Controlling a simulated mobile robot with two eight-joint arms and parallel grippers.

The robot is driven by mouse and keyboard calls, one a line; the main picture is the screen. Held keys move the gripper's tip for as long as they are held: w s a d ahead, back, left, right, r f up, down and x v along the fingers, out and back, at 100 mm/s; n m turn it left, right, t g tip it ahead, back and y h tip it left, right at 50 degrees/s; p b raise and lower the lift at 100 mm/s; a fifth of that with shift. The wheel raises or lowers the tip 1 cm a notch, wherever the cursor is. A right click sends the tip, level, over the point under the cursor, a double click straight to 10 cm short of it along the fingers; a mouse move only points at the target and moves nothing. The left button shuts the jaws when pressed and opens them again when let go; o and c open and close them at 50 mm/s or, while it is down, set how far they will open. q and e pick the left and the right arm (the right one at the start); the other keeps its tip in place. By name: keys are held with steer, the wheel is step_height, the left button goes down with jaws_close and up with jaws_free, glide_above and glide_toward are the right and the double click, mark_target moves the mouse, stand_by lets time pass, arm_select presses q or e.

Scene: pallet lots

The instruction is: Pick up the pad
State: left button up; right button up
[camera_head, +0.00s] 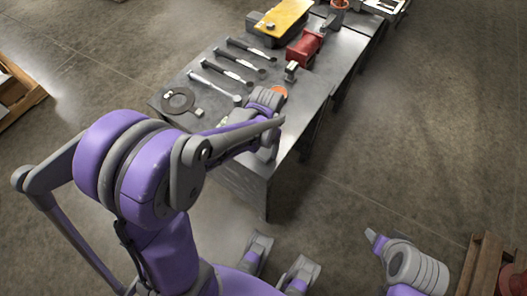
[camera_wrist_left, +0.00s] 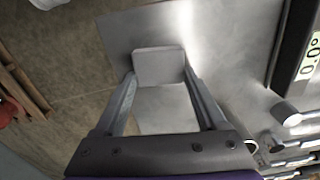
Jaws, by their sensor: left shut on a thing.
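The pad (camera_wrist_left: 158,66) is a light grey, flat, roughly square piece between the fingertips in the left wrist view. My left gripper (camera_wrist_left: 161,74) is shut on it, one finger at each side. Bare grey tabletop shows around and beyond the pad; I cannot tell whether the pad touches it. In the head view my left arm reaches over the near end of the metal table (camera_head: 222,72) and largely hides the gripper and pad. Part of my right arm shows at the lower right; its jaw opening cannot be made out.
An orange disc (camera_head: 279,90) is close to my left wrist. Wooden pallets stand at left (camera_head: 18,92) and lower right (camera_head: 483,268). Floor between is clear.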

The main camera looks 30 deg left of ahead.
mark_target(266, 149)
arm_select(q)
step_height(266, 149, up, 10)
steer(key=p, duration=0.1)
steer(key=shift+p, duration=0.4)
